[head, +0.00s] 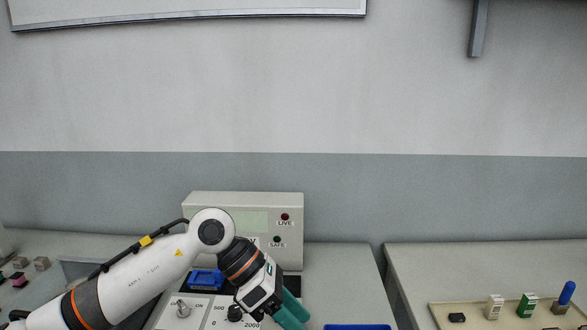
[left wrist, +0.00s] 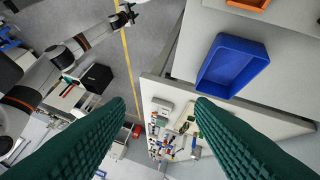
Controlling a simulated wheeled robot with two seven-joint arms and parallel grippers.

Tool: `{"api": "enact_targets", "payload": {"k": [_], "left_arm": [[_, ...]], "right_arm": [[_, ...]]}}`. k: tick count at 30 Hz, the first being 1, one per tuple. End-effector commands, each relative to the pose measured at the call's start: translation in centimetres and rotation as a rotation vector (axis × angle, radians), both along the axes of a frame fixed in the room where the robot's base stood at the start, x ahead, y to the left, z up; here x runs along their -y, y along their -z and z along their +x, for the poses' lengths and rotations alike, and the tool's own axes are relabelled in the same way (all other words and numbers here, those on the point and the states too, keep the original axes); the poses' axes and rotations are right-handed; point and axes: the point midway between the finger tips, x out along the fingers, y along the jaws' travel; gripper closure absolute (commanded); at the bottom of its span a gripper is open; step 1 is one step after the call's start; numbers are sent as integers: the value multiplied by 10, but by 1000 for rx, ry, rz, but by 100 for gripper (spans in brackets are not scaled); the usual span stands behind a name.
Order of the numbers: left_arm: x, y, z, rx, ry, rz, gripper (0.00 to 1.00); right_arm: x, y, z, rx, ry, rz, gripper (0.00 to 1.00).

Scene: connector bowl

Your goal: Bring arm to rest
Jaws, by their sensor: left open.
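My left arm comes in from the left in the head view and bends down over the table in front of a grey instrument box. My left gripper (head: 292,312) has teal fingers, partly cut off by the lower picture edge. In the left wrist view my left gripper (left wrist: 158,102) is open, its two green ribbed fingers wide apart with nothing between them. Another arm, which looks like my right one, shows at the upper left of that view, with a small dark gripper (left wrist: 126,16) at its end. Whether that gripper is open or shut is too small to tell.
The instrument box (head: 243,211) has LIVE and SAFE lights. A blue block (head: 207,279) and a switch panel (head: 182,310) lie beneath my arm. A blue bin (left wrist: 203,78) stands on the table. A beige tray (head: 475,317) with small connectors is at right. A gap separates the tables.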

Motion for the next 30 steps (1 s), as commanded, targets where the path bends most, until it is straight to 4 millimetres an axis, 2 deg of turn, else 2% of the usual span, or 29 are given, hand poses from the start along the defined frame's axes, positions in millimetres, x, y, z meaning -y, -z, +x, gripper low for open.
{"api": "enact_targets", "payload": {"k": [1,3,5,6,7,9,11,14,17,19,22,24,25,27,30], "left_arm": [[19,-1,-12,-55,-10,-117,50],[45,-14,-28,-149,-46,-311,50],[63,-33,-38,-252,-100,-502,50],[70,-48,-42,-335,-151,-636,50],[73,-59,-42,-398,-195,-732,50],[70,-83,-37,-557,-316,-948,50],[57,-96,-24,-698,-441,-1118,50],[21,-100,3,-945,-685,-1365,50],[-27,-74,31,-1197,-979,-1564,50],[-63,-39,43,-1370,-1213,-1667,50],[-108,23,43,-1589,-1556,-1752,50],[-134,69,31,-1720,-1798,-1770,50],[-144,88,22,1769,1900,1767,50],[-163,130,-2,1655,1891,1536,50],[-182,178,-43,1510,1870,1267,50]], "right_arm": [[0,0,-3,-4,0,0,51],[0,0,-5,-7,0,-1,51],[0,0,-6,-8,0,-1,51],[0,0,-6,-8,0,-1,51],[0,0,-6,-8,0,-1,51],[0,0,-6,-8,0,-1,51],[0,0,-6,-9,0,-1,51],[0,0,-6,-9,0,-1,51],[1,0,-6,-9,0,-1,51],[1,0,-6,-9,0,-1,51],[1,0,-6,-9,0,-1,51],[1,0,-6,-9,0,-1,51],[1,0,-6,-9,0,-1,51],[1,0,-6,-9,0,-1,51],[1,0,-6,-9,0,-1,51]]}}
